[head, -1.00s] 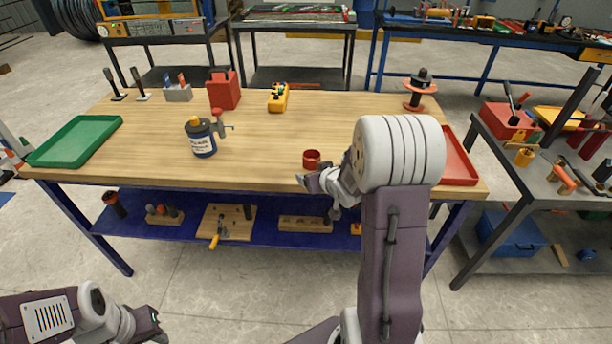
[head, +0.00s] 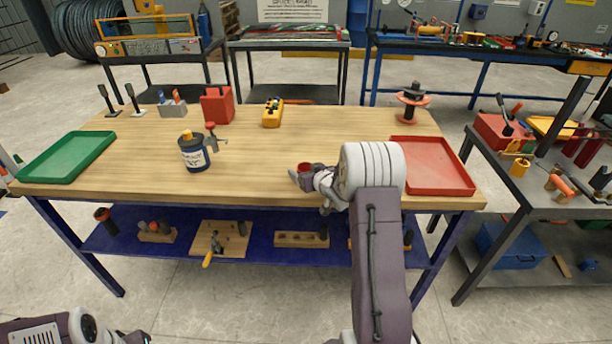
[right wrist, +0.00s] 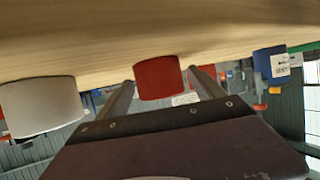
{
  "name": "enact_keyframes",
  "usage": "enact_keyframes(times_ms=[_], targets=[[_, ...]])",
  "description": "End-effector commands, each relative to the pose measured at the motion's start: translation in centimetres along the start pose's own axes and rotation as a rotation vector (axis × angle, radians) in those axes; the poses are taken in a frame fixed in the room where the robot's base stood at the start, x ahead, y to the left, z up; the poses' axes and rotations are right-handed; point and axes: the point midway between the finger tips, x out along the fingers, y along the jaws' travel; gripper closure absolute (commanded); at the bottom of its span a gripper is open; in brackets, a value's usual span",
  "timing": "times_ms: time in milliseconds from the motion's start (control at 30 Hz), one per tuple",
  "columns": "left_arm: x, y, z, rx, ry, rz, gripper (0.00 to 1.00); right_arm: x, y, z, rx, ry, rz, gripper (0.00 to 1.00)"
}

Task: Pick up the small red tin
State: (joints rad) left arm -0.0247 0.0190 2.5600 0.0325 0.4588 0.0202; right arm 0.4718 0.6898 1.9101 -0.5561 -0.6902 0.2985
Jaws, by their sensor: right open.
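The small red tin (head: 305,166) stands near the front edge of the wooden bench, partly hidden behind my right gripper (head: 298,176) in the head view. In the right wrist view, which is upside down, the red tin (right wrist: 160,77) is on the bench top between the two fingers of my open right gripper (right wrist: 161,75). A gap shows beside the tin, and I cannot tell whether either finger touches it. My left gripper (head: 134,337) is cut off at the bottom left of the head view, away from the bench.
A blue tin (head: 193,152) stands left of the red tin. A green tray (head: 68,157) and a red tray (head: 432,168) lie at the bench ends. A pale round object (right wrist: 40,105) is beside my right gripper in the wrist view.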

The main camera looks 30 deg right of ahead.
Motion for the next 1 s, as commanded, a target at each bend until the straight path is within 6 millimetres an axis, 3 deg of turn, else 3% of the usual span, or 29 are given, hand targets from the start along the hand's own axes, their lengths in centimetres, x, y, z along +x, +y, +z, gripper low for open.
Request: enact_keyframes(times_ms=[233, 467, 733, 1000], targets=[[0.0, 0.0, 0.0, 0.0, 0.0, 0.0, 0.64, 0.3, 0.0, 0.0, 0.0, -0.001, 0.0, 0.25], [0.0, 0.0, 0.0, 0.0, 0.0, 0.0, 0.64, 0.3, 0.0, 0.0, 0.0, -0.001, 0.0, 0.89], [-0.2, 0.0, 0.0, 0.0, 0.0, 0.0, 0.64, 0.0, 0.0, -0.6, -0.001, 0.0, 0.0, 0.89], [-2.2, 0.0, -0.2, 0.0, 0.0, 0.0, 0.64, -2.5, 0.0, -6.8, -0.003, 0.004, 0.0, 0.89]])
